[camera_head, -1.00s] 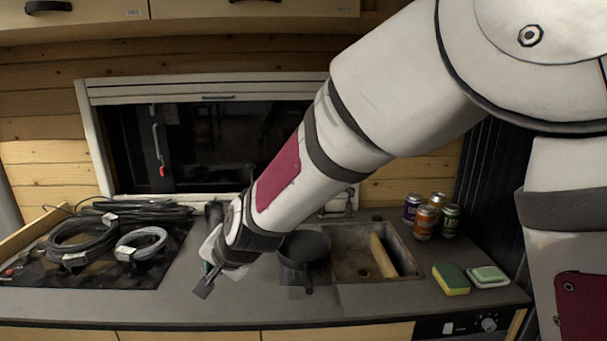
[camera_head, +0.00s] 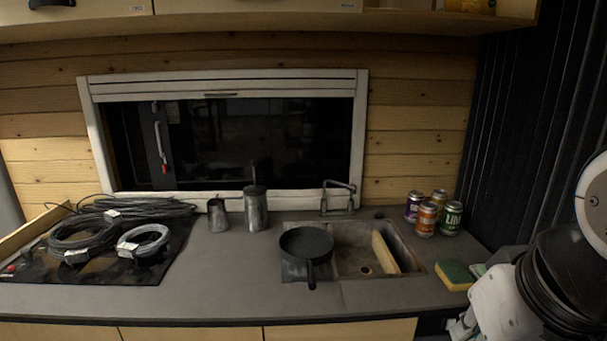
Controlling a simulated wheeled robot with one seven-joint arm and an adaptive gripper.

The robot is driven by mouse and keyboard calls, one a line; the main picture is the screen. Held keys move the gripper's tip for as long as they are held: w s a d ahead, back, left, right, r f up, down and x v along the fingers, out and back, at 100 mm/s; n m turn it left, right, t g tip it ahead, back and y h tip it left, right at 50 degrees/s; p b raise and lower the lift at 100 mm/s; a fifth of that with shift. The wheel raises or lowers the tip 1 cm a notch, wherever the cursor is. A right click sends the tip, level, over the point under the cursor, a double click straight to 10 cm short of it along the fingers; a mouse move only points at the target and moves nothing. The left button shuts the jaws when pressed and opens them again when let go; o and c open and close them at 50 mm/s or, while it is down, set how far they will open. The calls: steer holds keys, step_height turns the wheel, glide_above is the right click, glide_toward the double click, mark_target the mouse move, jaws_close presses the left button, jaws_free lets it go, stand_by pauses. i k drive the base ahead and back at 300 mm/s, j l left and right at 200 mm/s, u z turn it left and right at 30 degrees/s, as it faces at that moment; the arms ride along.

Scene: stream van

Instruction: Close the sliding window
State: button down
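The sliding window (camera_head: 225,140) is set in the back wall, in a white frame (camera_head: 361,140) with dark glass. A dark upright bar (camera_head: 153,150) stands near its left side and bears a thin grey handle with a red tip (camera_head: 162,150). I cannot tell how far the sliding pane stands open. My arm is folded at the lower right, far from the window. The end of it near my gripper (camera_head: 462,326) shows only in part at the bottom edge; its fingers cannot be made out.
A pan (camera_head: 306,243) sits at the sink (camera_head: 350,262), with a tap (camera_head: 338,195) behind. Two metal vessels (camera_head: 256,210) stand below the window. Coiled cables (camera_head: 85,232) cover the hob at left. Several cans (camera_head: 427,218) and a sponge (camera_head: 454,275) stand at right. The middle front counter is clear.

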mark_target(207, 145)
steer(key=i+j, duration=0.15)
steer(key=j, duration=0.25)
steer(key=i+j, duration=0.15)
steer(key=j, duration=0.25)
steer(key=i+j, duration=0.15)
steer(key=j, duration=0.2)
steer(key=i+j, duration=0.15)
steer(key=j, duration=0.25)
steer(key=i+j+u, duration=0.1)
steer(key=j, duration=0.3)
steer(key=i+j, duration=0.25)
steer(key=j, duration=0.15)
